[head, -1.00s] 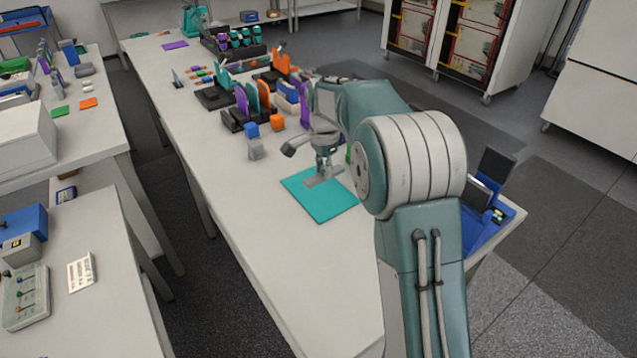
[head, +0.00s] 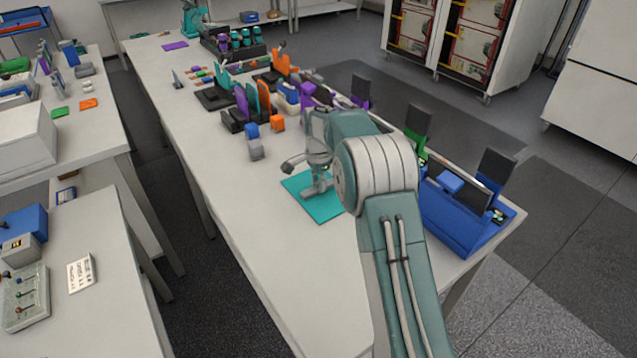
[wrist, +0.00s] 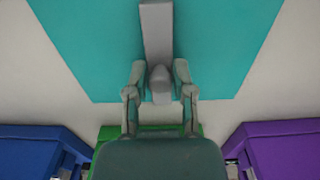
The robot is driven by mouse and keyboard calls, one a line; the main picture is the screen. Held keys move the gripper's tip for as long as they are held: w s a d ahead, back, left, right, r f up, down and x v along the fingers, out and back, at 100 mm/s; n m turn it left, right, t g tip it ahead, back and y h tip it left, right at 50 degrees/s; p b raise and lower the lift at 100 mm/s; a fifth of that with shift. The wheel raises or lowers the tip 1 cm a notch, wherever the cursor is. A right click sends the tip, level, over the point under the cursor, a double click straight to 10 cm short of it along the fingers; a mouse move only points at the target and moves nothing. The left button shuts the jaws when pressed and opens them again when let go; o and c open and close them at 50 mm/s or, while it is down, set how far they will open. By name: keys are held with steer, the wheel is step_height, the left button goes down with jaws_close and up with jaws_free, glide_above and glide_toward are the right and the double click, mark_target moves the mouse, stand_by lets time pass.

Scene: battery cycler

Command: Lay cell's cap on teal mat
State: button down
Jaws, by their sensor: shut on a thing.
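The teal mat (head: 322,211) lies flat on the long white table, and it fills the top of the wrist view (wrist: 225,40). My gripper (wrist: 160,75) is shut on the cap (wrist: 157,35), a long grey piece with a rounded knob between my fingertips. The cap's long end points away from my palm, over the mat. In the head view my gripper (head: 319,182) is over the back part of the mat. I cannot tell whether the cap touches the mat. My wrist partly covers the mat's right side in the head view.
A blue holder (head: 455,220) with dark panels stands at the table's right edge. In the wrist view, blue (wrist: 35,150), green and purple (wrist: 275,130) holders line the near side. A grey-and-blue block (head: 254,145) stands behind the mat. The table's front is clear.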

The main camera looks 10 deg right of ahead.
mark_target(319, 181)
steer(key=shift+f, duration=0.15)
steer(key=shift+c, duration=2.4)
jaws_free()
step_height(319, 181, up, 12)
steer(key=s+r+n+t, duration=0.1)
steer(key=s+r+n, duration=0.2)
steer(key=s+r, duration=0.45)
steer(key=s+r+n+t, duration=0.2)
steer(key=s+r+n, duration=0.25)
steer(key=s, duration=0.65)
steer(key=s+f+n+t, duration=0.1)
steer(key=s+f+n, duration=0.1)
steer(key=s, duration=0.8)
steer(key=s+f+n+t, duration=0.1)
steer(key=s+f+n, duration=0.2)
steer(key=s, duration=0.8)
steer(key=shift+s+n+t, duration=0.3)
steer(key=shift+n, duration=0.25)
